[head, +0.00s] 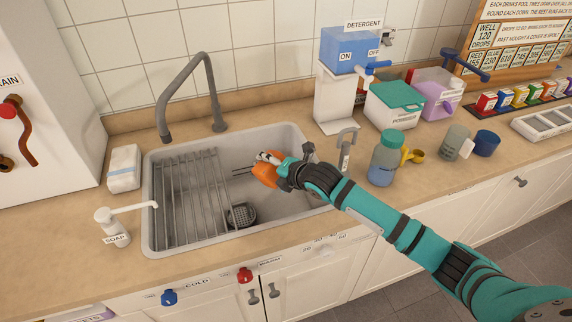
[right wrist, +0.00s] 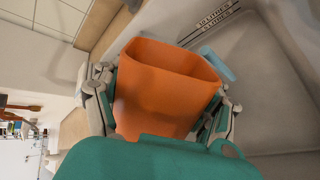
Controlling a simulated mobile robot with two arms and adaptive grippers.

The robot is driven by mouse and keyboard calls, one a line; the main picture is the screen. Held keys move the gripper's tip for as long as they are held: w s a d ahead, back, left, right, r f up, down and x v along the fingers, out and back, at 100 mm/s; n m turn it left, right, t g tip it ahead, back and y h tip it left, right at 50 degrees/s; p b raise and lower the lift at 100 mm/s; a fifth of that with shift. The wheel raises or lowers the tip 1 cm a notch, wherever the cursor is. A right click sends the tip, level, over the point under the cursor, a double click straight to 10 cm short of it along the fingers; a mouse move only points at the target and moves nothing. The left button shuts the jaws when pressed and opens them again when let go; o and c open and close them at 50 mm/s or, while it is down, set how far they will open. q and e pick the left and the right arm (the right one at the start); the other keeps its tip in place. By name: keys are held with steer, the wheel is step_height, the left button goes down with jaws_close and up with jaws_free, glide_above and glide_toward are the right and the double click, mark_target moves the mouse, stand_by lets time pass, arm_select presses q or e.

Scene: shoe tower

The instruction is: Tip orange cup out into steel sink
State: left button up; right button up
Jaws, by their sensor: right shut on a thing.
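The orange cup (head: 264,174) is held by my right gripper (head: 275,165) over the right part of the steel sink (head: 290,215). In the right wrist view the cup (right wrist: 160,95) sits between the two fingers of the right gripper (right wrist: 160,110), which press on its sides. Its open rim faces away from the wrist, and its visible inside wall is plain orange. The cup looks tilted in the head view; its exact angle is hard to tell. The cup's bottom is hidden by the gripper. My left gripper is in neither view.
A wire rack (head: 188,195) fills the sink's left side, with a dark drain (head: 241,214) beside it. A grey faucet (head: 190,85) arches behind. A soap dispenser (head: 113,227) and sponge (head: 124,168) stand left.

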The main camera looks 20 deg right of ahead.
mark_target(281, 155)
steer(key=shift+w+d+r+m+g+p, duration=0.25)
steer(key=shift+d+m+g+p, duration=0.05)
steer(key=shift+d+p, duration=0.1)
steer(key=shift+w+d+r+y, duration=0.2)
steer(key=shift+d+y, duration=0.1)
steer(key=shift+y, duration=0.2)
steer(key=shift+w+d+m+g, duration=0.15)
steer(key=shift+m+g, duration=0.15)
steer(key=shift+m, duration=0.2)
steer(key=shift+d+r+y+b, duration=0.2)
steer(key=shift+y+b, duration=0.1)
steer(key=shift+b, duration=0.15)
stand_by(0.4)
steer(key=shift+m+b, duration=0.3)
steer(key=shift+b, duration=0.05)
steer(key=shift+w+g+y+b, duration=0.1)
steer(key=shift+g+y+b, duration=0.2)
steer(key=shift+b, duration=0.05)
steer(key=shift+d+r+m+b, duration=0.1)
steer(key=shift+m+b, duration=0.2)
steer(key=shift+b, duration=0.05)
steer(key=shift+w+b, duration=0.1)
steer(key=shift+b, duration=0.25)
steer(key=shift+w+d+r+m+g+y+b, duration=0.1)
steer(key=shift+d+r+m+g+y+b, duration=0.2)
steer(key=shift+b, duration=0.6)
steer(key=shift+w+d+f+m+y+b, duration=0.1)
steer(key=shift+m+y+b, duration=0.25)
steer(key=shift+b, duration=0.5)
